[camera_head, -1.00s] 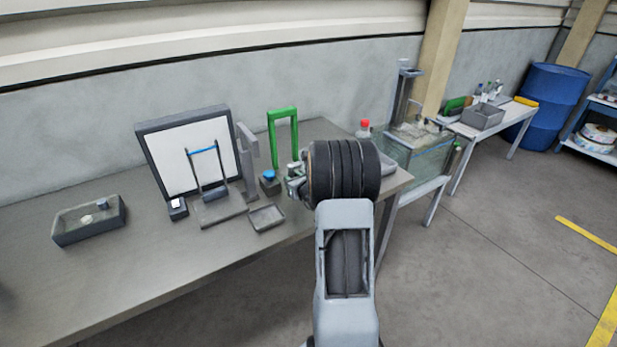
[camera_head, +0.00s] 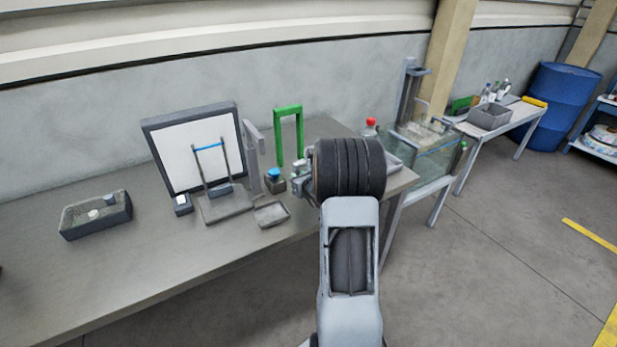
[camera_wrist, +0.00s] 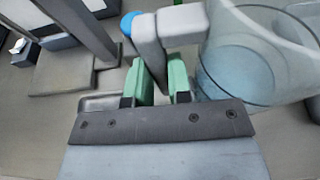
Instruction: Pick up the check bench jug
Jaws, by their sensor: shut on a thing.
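The check bench jug (camera_wrist: 255,60) is a clear, round vessel with pale blue liquid in it, at the right of the wrist view. Its pale grey handle (camera_wrist: 185,22) stands between my green fingertips. My gripper (camera_wrist: 163,80) is shut on this handle. In the head view my gripper (camera_head: 301,178) shows only in part at the left of my dark wrist, over the grey bench (camera_head: 150,275). My arm hides most of the jug there. I cannot tell whether the jug's base touches the bench.
Left of my gripper are a blue-topped box (camera_head: 275,183), a green frame (camera_head: 289,135), a small tray (camera_head: 271,214) and a white panel with a dark frame (camera_head: 196,150). A red-capped bottle (camera_head: 370,130) and a glass tank (camera_head: 432,155) stand behind and right.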

